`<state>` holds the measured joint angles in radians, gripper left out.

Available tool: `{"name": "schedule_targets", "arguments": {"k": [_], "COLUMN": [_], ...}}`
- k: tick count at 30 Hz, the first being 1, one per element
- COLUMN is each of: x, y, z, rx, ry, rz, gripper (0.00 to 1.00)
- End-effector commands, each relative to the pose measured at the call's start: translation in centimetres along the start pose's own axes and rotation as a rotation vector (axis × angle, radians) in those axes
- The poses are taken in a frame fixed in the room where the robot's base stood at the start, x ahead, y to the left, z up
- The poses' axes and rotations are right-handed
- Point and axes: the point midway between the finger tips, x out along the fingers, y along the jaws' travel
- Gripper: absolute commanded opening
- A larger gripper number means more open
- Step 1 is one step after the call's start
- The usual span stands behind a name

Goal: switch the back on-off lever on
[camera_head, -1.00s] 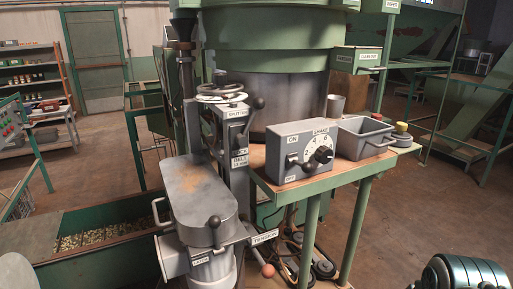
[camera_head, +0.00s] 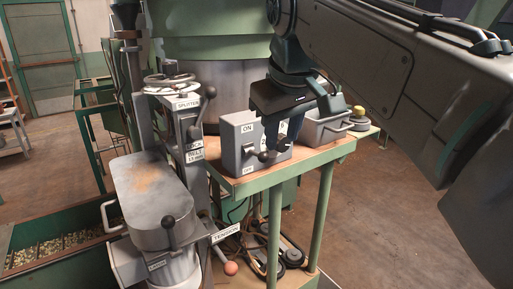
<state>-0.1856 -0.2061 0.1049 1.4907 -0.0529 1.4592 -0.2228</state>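The grey control box (camera_head: 236,140) stands on the wooden-topped green table, with ON marked above and OFF below on its left part. The dial at the box's right is mostly hidden by my gripper. My gripper (camera_head: 281,150) hangs in front of the box's right half, fingers pointing down and apart, with part of the pale dial showing between them. It is to the right of the lever and seems empty. Whether it touches the box cannot be told.
A grey bin (camera_head: 325,131) stands right of the box. At the left are the splitter's black-knobbed lever (camera_head: 209,93), a grey lidded hopper (camera_head: 152,205) with a black-knobbed handle, and a trough of nuts (camera_head: 45,255). The floor at right is partly hidden by my arm.

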Motion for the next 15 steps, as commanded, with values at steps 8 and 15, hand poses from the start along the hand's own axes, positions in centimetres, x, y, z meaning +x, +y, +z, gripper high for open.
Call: {"name": "schedule_targets", "arguments": {"k": [8, 15], "x": [-4.9, -5.1], "y": [-1.3, -1.5], "z": [-4.0, -4.5], "rx": [-0.123, -0.146], "ry": [0.036, 0.042], "rz": [-0.015, -0.018], "gripper": [0.3, 0.3]}}
